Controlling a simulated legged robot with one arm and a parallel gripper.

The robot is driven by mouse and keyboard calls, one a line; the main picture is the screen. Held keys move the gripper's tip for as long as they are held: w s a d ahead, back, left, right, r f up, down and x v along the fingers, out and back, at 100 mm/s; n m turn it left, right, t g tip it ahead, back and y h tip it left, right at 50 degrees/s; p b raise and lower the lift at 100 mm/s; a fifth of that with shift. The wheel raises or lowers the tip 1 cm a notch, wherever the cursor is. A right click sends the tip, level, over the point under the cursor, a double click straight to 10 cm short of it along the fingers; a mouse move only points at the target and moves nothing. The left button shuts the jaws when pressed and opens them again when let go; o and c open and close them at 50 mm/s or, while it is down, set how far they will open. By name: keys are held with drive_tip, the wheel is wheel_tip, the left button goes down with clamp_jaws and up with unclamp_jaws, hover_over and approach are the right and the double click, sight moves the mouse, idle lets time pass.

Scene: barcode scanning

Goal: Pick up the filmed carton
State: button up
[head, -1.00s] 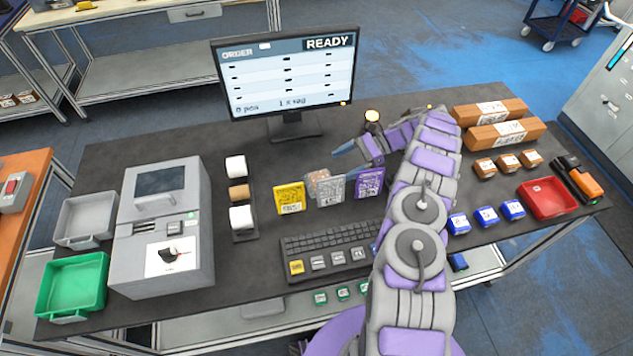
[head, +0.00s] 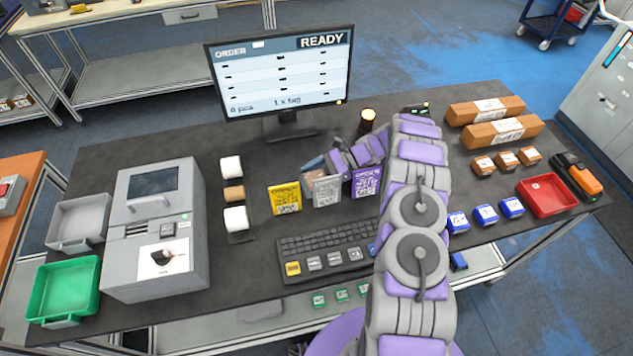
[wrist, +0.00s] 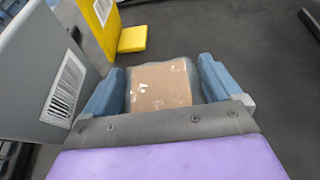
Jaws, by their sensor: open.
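The filmed carton (wrist: 160,85) is a small brown box in shiny clear film. In the wrist view it sits between the two blue fingers of my gripper (wrist: 162,88), which are open on either side of it. I cannot tell whether either finger touches it. In the head view the carton (head: 311,168) is mostly hidden behind the grey card stand and my gripper (head: 322,164), low over the table.
A grey card stand (head: 326,190) with a barcode is close on the near side, between a yellow stand (head: 285,198) and a purple stand (head: 366,181). The keyboard (head: 326,250) is in front. The monitor (head: 281,75) stands behind.

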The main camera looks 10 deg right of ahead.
drive_tip(key=shift+x, duration=0.8)
drive_tip(key=c, duration=1.2)
drive_tip(key=shift+r, duration=0.15)
wheel_tip(320, 180, up, 18)
drive_tip(key=p, duration=0.2)
drive_tip(key=shift+a+p, duration=0.1)
drive_tip(key=shift+p, duration=0.2)
drive_tip(key=w+a+r+m+t, duration=0.45)
drive_tip(key=a+r, duration=0.25)
drive_tip(key=r, duration=0.4)
wheel_tip(320, 180, up, 4)
drive_tip(key=m+t+h+b, duration=0.2)
drive_tip(key=m+t+h, duration=0.7)
drive_tip(key=m+t, duration=0.15)
hover_over(310, 179)
drive_tip(key=w, duration=0.2)
drive_tip(key=shift+d+r+m+g, duration=0.15)
drive_tip(key=shift+d+m+g, duration=0.2)
drive_tip(key=shift+g, duration=0.15)
